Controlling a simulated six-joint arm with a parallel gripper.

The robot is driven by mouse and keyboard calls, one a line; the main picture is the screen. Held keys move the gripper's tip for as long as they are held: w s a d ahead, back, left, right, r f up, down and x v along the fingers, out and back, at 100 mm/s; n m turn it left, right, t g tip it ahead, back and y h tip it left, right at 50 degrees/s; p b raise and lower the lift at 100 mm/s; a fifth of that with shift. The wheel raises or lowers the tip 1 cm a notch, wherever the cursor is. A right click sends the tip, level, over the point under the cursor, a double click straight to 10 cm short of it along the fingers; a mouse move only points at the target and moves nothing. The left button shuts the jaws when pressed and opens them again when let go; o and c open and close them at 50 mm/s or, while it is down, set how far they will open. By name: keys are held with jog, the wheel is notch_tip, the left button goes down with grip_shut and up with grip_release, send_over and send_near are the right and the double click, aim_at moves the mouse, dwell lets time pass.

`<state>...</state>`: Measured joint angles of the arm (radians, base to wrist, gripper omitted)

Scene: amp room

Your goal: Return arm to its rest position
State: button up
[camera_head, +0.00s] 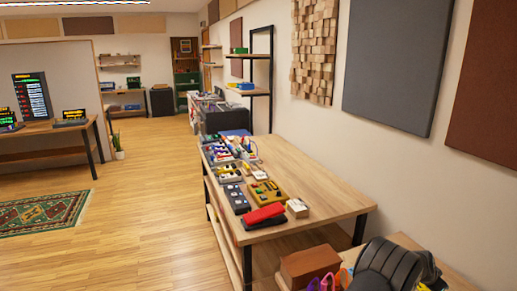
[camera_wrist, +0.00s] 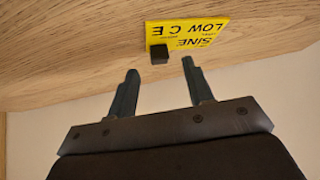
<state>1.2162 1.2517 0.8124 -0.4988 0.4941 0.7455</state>
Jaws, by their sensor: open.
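My gripper (camera_wrist: 160,67) shows in the wrist view with its two dark fingers spread apart and nothing between them. Beyond the fingertips is a wooden surface (camera_wrist: 60,50). A yellow card (camera_wrist: 212,33) printed with SINE and LOW C E lies on it, upside down in this view. A small black block (camera_wrist: 159,54) is at the card's lower left corner, just past the fingertips. I cannot make out my gripper in the head view.
In the head view a wooden bench (camera_head: 318,190) along the right wall carries several pedals, including a red one (camera_head: 264,215) and a yellow-brown one (camera_head: 266,193). A brown box (camera_head: 309,266) is at the lower front. The wooden floor (camera_head: 150,220) to the left is mostly clear.

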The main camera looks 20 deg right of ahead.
jog(key=v, duration=0.9)
jog(key=x, duration=1.2)
jog(key=shift+d+r, duration=0.2)
jog(key=shift+r, duration=0.1)
notch_tip(320, 180, up, 3)
jog(key=shift+a+r, duration=0.1)
jog(key=shift+r, duration=0.05)
jog(key=s+a+r, duration=0.3)
jog(key=s+r, duration=0.4)
jog(key=s, duration=0.4)
jog(key=w+a+r+n+t, duration=0.1)
jog(key=w+a+r, duration=0.2)
jog(key=w+a, duration=0.5)
jog(key=w+a+r+n, duration=0.1)
jog(key=w+a+r, duration=0.1)
jog(key=w+a, duration=0.55)
jog(key=w+a+r+n+t, duration=0.1)
jog(key=w+a, duration=0.3)
jog(key=a, duration=0.5)
jog(key=w+a+r+n+t, duration=0.1)
jog(key=w+a+r, duration=0.1)
jog(key=a, duration=0.8)
jog(key=shift+w+a+n+y, duration=0.2)
jog(key=shift+w+n+y, duration=0.1)
jog(key=shift+w, duration=0.55)
jog(key=shift+d, duration=0.1)
